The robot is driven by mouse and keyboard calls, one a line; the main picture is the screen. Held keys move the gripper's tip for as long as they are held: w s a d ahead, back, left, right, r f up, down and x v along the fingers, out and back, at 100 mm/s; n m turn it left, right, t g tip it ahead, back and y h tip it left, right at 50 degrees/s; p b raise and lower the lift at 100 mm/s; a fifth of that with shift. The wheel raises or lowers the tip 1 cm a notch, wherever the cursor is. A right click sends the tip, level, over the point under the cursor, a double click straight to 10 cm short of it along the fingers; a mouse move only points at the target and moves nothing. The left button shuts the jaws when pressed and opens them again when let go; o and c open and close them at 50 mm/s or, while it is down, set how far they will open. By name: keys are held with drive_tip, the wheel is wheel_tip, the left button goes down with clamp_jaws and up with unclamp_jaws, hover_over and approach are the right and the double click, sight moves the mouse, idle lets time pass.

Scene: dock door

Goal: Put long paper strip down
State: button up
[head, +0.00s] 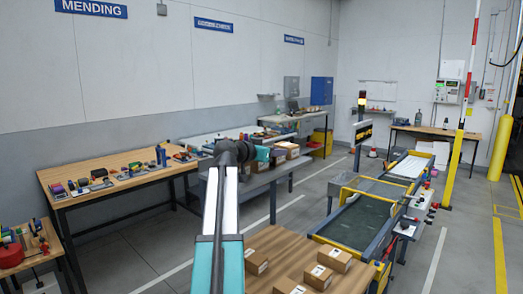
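My arm rises from the bottom middle of the head view to a dark joint, with a short teal part to its right. I cannot make out the fingers of my gripper or whether it holds anything. I cannot pick out a long paper strip. The far end of my arm shows in front of the middle bench (262,181) with brown boxes (286,148) on it. Whether it touches anything there cannot be told.
A wooden table (125,184) with small tools stands left. A near wooden surface (283,249) carries several cartons (318,276). A conveyor (356,222) with yellow edges stands right of it. A yellow post (454,168) stands further right. Grey floor (296,217) is clear between the benches and conveyor.

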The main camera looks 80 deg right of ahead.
drive_tip(key=shift+s+d+f, duration=0.1)
drive_tip(key=shift+s+d, duration=0.05)
drive_tip(key=shift+d, duration=0.15)
drive_tip(key=shift+c, duration=0.4)
clamp_jaws()
